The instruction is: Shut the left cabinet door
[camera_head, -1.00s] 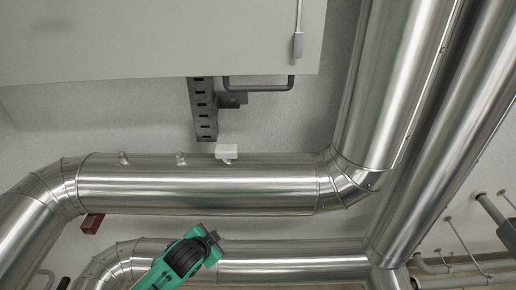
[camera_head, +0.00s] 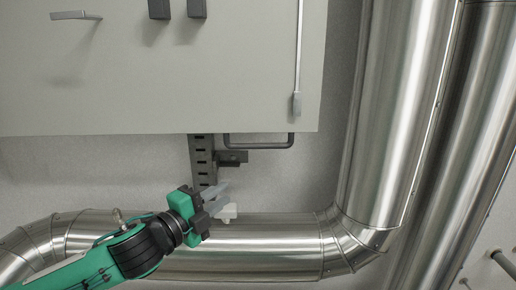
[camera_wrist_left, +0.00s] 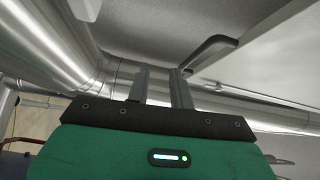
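A light grey cabinet (camera_head: 200,90) fills the top of the head view. A bar handle (camera_head: 76,15) is on its face at the upper left, and a long vertical rod (camera_head: 298,60) runs near its right edge. I cannot tell a separate left door or whether one stands open. My left gripper (camera_head: 216,198) is below the cabinet's lower edge, in front of the pipe, apart from the handle. In the left wrist view its two fingers (camera_wrist_left: 162,88) stand apart with nothing between them. My right gripper is in neither view.
A horizontal metal pipe (camera_head: 270,235) runs below the cabinet, with thick pipes (camera_head: 395,110) rising at the right. A slotted bracket (camera_head: 202,160) and a dark bar loop (camera_head: 258,144) hang under the cabinet. Two dark blocks (camera_head: 158,9) (camera_head: 196,8) are on the cabinet's face.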

